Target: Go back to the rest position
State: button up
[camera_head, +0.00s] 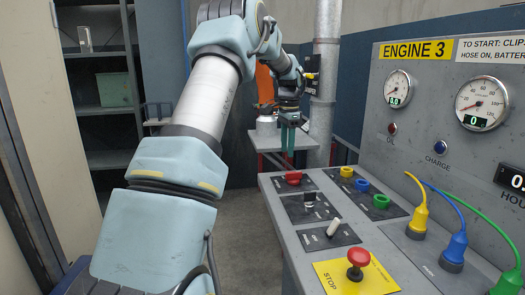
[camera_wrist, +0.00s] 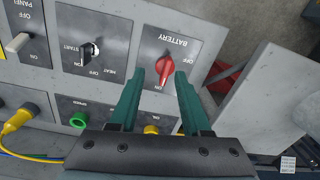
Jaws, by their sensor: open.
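My gripper (camera_head: 288,148) is at the far end of my outstretched arm, above the far end of the engine control panel. Beyond the fingertips is the red battery switch (camera_wrist: 165,70), which the fingers do not appear to hold. The same red switch (camera_head: 293,177) shows on the panel in the head view.
The sloped console (camera_head: 300,240) carries a red stop button (camera_head: 357,262), switches, and yellow, blue and green plugged cables (camera_head: 420,215). The upright ENGINE 3 gauge panel (camera_head: 440,130) stands at right. A pipe (camera_head: 325,90) rises behind. Shelves (camera_head: 105,110) stand at left.

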jog(key=s+a+f+n, duration=0.2)
jog(key=s+a+n, duration=0.2)
jog(key=s, duration=0.6)
jog(key=s+a+f+n+t, duration=0.1)
jog(key=s+a+n, duration=0.3)
jog(key=s+a, duration=0.4)
jog(key=s+a+f+n, duration=0.3)
jog(key=s+a+n, duration=0.2)
jog(key=s, duration=0.7)
jog(key=shift+s+a+f, duration=0.15)
jog(key=shift+a+f, duration=0.05)
jog(key=shift+a, duration=0.8)
